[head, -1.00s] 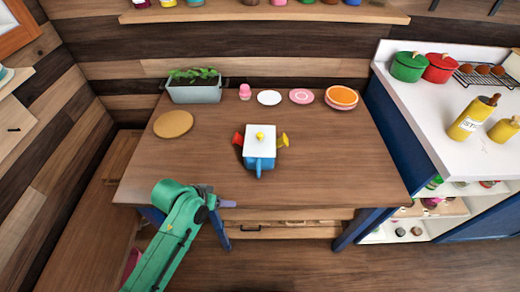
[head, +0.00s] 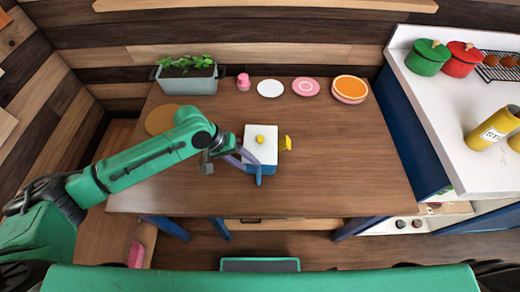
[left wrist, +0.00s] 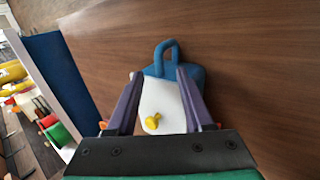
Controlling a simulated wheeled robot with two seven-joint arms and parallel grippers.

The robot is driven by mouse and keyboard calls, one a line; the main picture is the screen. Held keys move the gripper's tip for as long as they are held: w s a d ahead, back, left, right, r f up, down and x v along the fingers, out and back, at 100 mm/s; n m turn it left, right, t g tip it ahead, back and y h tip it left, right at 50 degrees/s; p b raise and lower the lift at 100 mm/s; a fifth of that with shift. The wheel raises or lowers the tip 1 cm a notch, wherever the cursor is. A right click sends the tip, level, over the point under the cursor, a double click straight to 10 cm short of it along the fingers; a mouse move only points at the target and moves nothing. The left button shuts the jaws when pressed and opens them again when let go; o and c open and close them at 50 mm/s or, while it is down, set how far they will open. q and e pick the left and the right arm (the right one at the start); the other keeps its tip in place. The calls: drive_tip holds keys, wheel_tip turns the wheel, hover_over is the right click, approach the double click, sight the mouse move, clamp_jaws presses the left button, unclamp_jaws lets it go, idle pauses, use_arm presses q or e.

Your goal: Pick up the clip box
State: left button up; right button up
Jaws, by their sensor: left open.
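The clip box (head: 259,140) stands on the wooden table, with a white lid, a yellow knob, a blue body and a blue loop handle at its front. A yellow clip shows on its right side; its left side is partly hidden by my gripper. My left gripper (head: 243,159) is open at the box's front left, near the handle. In the left wrist view the purple fingers (left wrist: 160,74) appear on either side of the clip box (left wrist: 160,97), with the blue handle beyond the tips. I cannot tell whether they touch it. My right gripper is not in view.
The wooden table (head: 340,180) is clear to the right of the box. A planter (head: 187,80), a pink cup (head: 243,82) and several plates stand along the back. A round tan mat (head: 160,119) lies behind my left arm. A white counter (head: 440,120) with pots is at right.

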sight(258, 170)
use_arm(q)
drive_tip(key=x, duration=0.3)
drive_tip(key=shift+d+f, duration=0.2)
drive_tip(key=shift+d, duration=0.05)
drive_tip(key=p+x, duration=0.1)
drive_tip(key=x, duration=0.4)
drive_tip(key=shift+w+d+f, duration=0.1)
drive_tip(key=shift+w+f, duration=0.1)
drive_tip(key=shift+f, duration=0.1)
drive_tip(key=shift+d+f, duration=0.1)
drive_tip(key=shift+f, duration=0.05)
clamp_jaws()
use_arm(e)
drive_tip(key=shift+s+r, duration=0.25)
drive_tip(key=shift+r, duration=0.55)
